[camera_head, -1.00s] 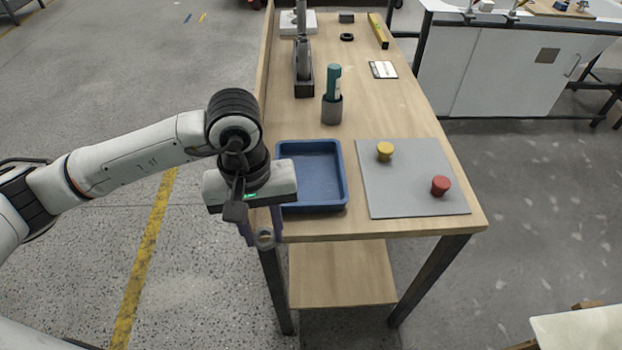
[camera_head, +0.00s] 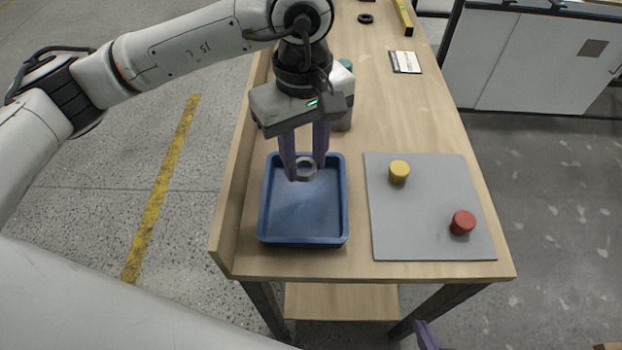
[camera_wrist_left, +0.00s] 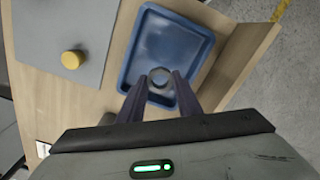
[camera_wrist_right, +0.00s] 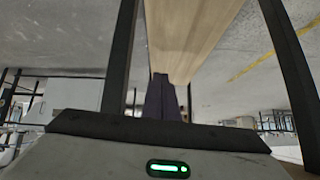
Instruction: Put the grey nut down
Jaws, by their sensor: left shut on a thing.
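The grey nut (camera_head: 306,177) is a small ring held between the two fingertips of my left gripper (camera_head: 304,164). It hangs over the far part of the blue tray (camera_head: 304,215). In the left wrist view the nut (camera_wrist_left: 160,72) sits between the fingertips, with the tray (camera_wrist_left: 150,38) behind it. The tray is empty where I can see it. How high the nut is above the tray floor is hard to tell. My right gripper (camera_wrist_right: 162,80) is shut and empty, low beside the table's near end; only a fingertip of it shows in the head view.
A grey mat (camera_head: 425,225) lies right of the tray, with a yellow knob-like piece (camera_head: 399,172) and a red one (camera_head: 462,222) on it. A raised board (camera_head: 238,185) edges the table on the left. A white card (camera_head: 405,62) lies further back.

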